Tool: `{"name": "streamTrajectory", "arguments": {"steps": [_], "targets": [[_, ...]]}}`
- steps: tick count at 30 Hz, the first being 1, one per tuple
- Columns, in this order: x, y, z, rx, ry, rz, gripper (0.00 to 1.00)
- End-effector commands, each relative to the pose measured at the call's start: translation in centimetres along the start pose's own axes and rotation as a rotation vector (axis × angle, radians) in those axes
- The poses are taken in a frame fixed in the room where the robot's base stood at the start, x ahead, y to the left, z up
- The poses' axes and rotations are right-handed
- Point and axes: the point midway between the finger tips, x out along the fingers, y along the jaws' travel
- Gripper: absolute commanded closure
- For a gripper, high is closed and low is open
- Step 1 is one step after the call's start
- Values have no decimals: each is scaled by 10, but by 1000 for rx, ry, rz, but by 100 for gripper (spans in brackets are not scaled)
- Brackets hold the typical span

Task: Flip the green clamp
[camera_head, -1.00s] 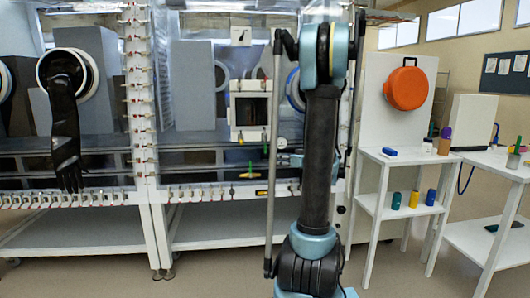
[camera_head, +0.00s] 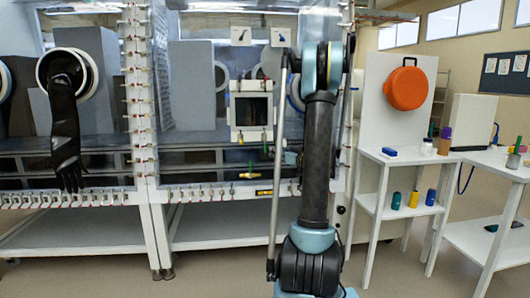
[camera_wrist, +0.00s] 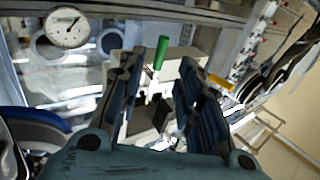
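The green clamp handle (camera_wrist: 160,52) shows in the wrist view, beyond and between the fingertips of my gripper (camera_wrist: 160,75). The handle stands nearly upright in that picture, beside a pale box. My gripper is open, with a dark blue finger on each side, and nothing is visibly held. In the head view my gripper (camera_head: 290,158) is small and partly hidden by my arm, right of the white-framed window. Small green parts show below that window there, too small to tell apart.
A yellow handle (camera_head: 250,175) lies below the white-framed window (camera_head: 251,112); it is also right of my fingers in the wrist view (camera_wrist: 221,82). A round gauge (camera_wrist: 68,27) is at upper left. A black glove (camera_head: 65,125) hangs at left. A white shelf (camera_head: 405,160) stands right.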

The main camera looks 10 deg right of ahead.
Motion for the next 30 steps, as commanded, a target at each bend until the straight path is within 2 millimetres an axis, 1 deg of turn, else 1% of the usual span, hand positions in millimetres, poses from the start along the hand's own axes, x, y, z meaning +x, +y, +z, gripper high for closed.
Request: {"name": "streamTrajectory", "arguments": {"steps": [1,9,15,21,29,30], "targets": [[11,-2,0,0,0,-5,68],[57,-1,0,0,0,-3,68],[80,-1,0,0,0,-2,68],[90,-1,0,0,0,-2,68],[91,-1,0,0,0,-1,68],[91,-1,0,0,0,-1,74]]}}
